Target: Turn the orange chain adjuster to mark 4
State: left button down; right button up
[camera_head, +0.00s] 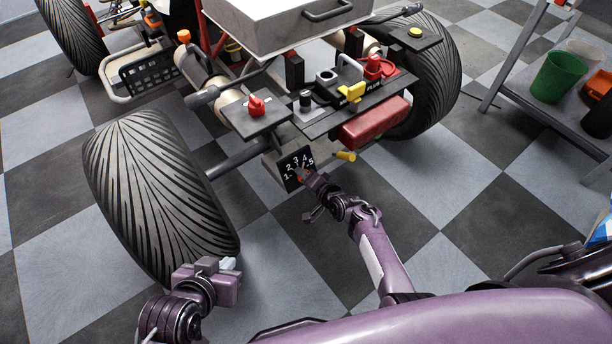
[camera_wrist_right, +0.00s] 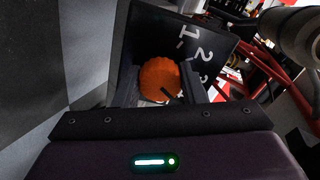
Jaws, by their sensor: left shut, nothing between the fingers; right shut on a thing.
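The orange chain adjuster (camera_wrist_right: 160,80) is a round ribbed knob on a dark dial plate. In the right wrist view a dark line on the knob slants to the lower right; I cannot tell which mark it meets. My right gripper (camera_wrist_right: 162,88) is shut on the adjuster, one finger on each side. My left gripper (camera_head: 229,265) is shut and empty beside the front tyre, away from the dial.
The large tyre (camera_head: 150,195) stands close to my left gripper. Above the dial are a black panel with a red knob (camera_head: 256,106), a yellow lever (camera_head: 352,93) and a red box (camera_head: 375,123). A yellow peg (camera_head: 346,156) sticks out right of the dial. The floor (camera_head: 440,215) at right is clear.

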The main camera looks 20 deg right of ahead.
pick_arm(q)
jog(key=shift+s+a+f, duration=0.1)
jog(key=shift+s+f, duration=0.2)
jog(key=shift+s, duration=0.05)
pick_arm(e)
jog(key=shift+d, duration=0.1)
jog(key=o, duration=1)
